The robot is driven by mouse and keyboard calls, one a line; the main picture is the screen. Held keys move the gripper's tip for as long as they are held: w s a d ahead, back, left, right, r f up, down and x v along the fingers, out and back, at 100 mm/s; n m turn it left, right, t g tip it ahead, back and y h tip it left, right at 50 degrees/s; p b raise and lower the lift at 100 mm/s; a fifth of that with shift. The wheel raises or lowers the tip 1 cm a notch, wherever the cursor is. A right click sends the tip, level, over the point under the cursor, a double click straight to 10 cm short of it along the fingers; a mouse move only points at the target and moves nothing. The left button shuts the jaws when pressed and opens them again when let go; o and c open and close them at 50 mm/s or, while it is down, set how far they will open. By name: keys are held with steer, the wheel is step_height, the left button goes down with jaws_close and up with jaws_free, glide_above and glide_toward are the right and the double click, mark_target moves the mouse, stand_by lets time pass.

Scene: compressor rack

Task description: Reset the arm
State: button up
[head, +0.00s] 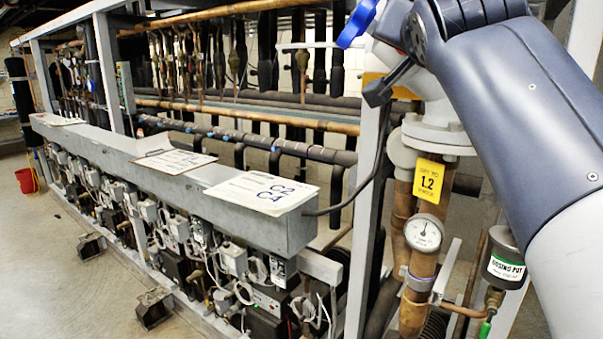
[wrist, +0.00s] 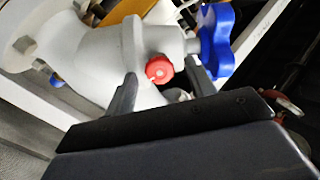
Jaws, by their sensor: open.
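My arm comes in from the upper right of the head view, in front of the pipework. In the wrist view my gripper (wrist: 163,74) is open, with one dark finger on each side of a red cap (wrist: 159,69) on a pale grey valve body (wrist: 95,50). Whether the fingers touch the valve is unclear. A blue handwheel (wrist: 217,42) sits just beyond the right finger. In the head view the blue handwheel (head: 357,22) shows at the top, left of my arm.
A grey trunking (head: 230,215) with papers runs left. Open floor (head: 60,270) lies at lower left.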

steer(key=shift+n+p, duration=2.65)
steer(key=shift+n, duration=0.85)
